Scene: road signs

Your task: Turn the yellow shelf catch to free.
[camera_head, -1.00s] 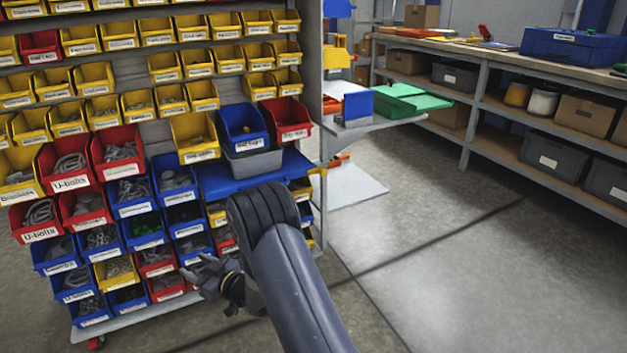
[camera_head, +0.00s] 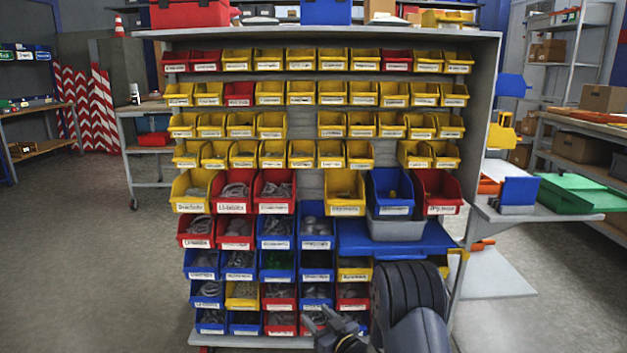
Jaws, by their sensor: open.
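A blue pull-out shelf (camera_head: 395,238) sits in the right half of the bin rack, with a grey tray and bins above it. A small yellow piece (camera_head: 462,254), which looks like the shelf catch, shows at the shelf's right end by the rack's side post. It is too small to tell which way it is turned. My gripper (camera_head: 318,320) is open and empty at the bottom of the view, in front of the lower bins. It is left of and below the yellow piece, apart from it. My arm hides some of the lower right bins.
The rack (camera_head: 488,110) holds many yellow, red and blue bins. A grey side table (camera_head: 550,215) with a green case (camera_head: 580,194) stands to its right. A workbench (camera_head: 150,180) stands behind at left. The floor (camera_head: 90,260) at left is clear.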

